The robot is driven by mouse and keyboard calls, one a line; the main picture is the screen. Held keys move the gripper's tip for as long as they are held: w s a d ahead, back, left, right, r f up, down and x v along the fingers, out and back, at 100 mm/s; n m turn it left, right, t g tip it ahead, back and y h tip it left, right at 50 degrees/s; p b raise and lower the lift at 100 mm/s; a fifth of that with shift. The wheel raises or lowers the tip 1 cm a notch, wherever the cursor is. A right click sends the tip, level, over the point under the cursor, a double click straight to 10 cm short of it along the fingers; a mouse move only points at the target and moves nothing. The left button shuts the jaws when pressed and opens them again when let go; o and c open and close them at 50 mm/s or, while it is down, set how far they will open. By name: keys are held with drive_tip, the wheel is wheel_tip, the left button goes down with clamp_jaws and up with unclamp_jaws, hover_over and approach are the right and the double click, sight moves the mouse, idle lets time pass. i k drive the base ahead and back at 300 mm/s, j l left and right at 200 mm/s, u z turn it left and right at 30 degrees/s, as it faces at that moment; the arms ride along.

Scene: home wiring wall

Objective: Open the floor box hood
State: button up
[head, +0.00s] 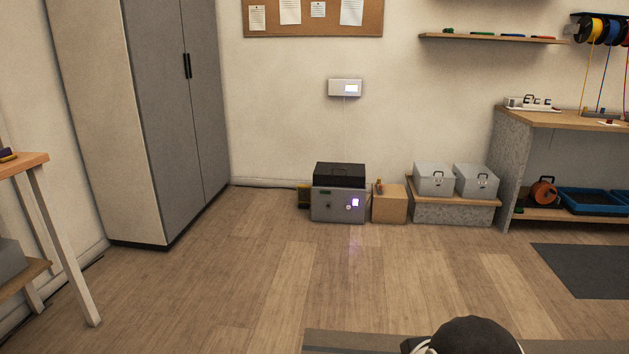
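The floor box (326,210) is a grey box on the floor against the back wall, with a small lit purple display and a round knob on its front. A dark rounded part, likely of my own body, shows at the bottom edge. My gripper is not in view, so its state does not show. The floor box stands well ahead of me, across open floor.
A cardboard-coloured box (389,205) stands right beside the floor box. Two light grey cases (434,180) sit on a low bench (452,213) further right. A tall cabinet (160,120) stands left, a workbench (565,120) right. The wooden floor between is clear.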

sight(335, 173)
drive_tip(key=i+l+z, duration=0.1)
drive_tip(key=i+z, duration=0.4)
drive_tip(key=i, duration=1.65)
drive_tip(key=i+u, duration=0.1)
drive_tip(key=i, duration=0.45)
drive_tip(key=i+l+u, duration=0.15)
drive_tip(key=i, duration=0.4)
drive_tip(key=i+l+u, duration=0.1)
drive_tip(key=i, duration=0.45)
drive_tip(key=i+l+u, duration=0.15)
drive_tip(key=i, duration=0.4)
drive_tip(key=i+l+u, duration=0.25)
drive_tip(key=i+l, duration=0.1)
drive_tip(key=i, duration=0.1)
